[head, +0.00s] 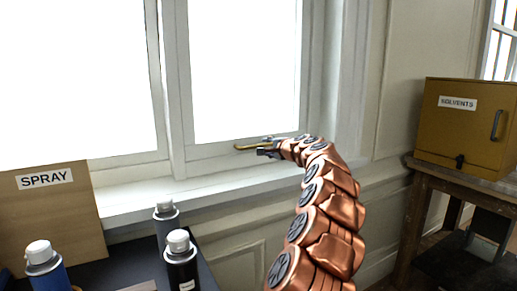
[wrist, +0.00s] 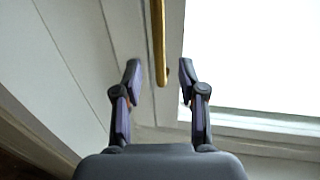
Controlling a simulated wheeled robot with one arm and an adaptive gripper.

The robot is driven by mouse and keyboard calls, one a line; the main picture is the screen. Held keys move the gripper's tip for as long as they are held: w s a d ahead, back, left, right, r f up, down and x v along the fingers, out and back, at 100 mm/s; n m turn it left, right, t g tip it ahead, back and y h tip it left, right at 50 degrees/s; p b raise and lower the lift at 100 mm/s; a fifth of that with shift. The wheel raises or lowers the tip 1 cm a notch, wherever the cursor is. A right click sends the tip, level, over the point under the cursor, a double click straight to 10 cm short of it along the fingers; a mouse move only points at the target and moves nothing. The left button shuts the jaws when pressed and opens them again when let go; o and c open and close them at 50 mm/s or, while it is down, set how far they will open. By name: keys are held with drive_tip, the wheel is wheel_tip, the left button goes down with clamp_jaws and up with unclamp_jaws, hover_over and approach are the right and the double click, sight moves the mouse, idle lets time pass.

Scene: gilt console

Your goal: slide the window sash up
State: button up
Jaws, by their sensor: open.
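The white window sash (head: 219,160) has a bright pane and sits low, its bottom rail just above the sill. A brass bar handle (head: 244,147) is fixed on the bottom rail. My gripper (head: 264,150) is at the handle's right end, small and partly hidden by its own wrist in the head view. In the wrist view, my gripper (wrist: 160,73) is open, and the brass handle (wrist: 158,40) has its near end between the two fingertips. Gaps show on both sides of the bar, the right one narrower. I cannot tell its depth between the fingers.
The window sill (head: 190,192) runs below the sash. Several spray cans, such as a dark one (head: 181,262), stand at lower left by a cardboard "SPRAY" box (head: 55,222). A yellow "SOLVENTS" cabinet (head: 460,130) stands on a wooden table at right.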

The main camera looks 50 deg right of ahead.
sight(260, 146)
drive_tip(key=x, duration=0.3)
drive_tip(key=shift+w+f, duration=0.1)
drive_tip(key=shift+w, duration=0.15)
drive_tip(key=shift+p+x, duration=0.5)
drive_tip(key=shift+x, duration=1.25)
drive_tip(key=shift+w, duration=0.1)
drive_tip(key=shift+c, duration=0.3)
clamp_jaws()
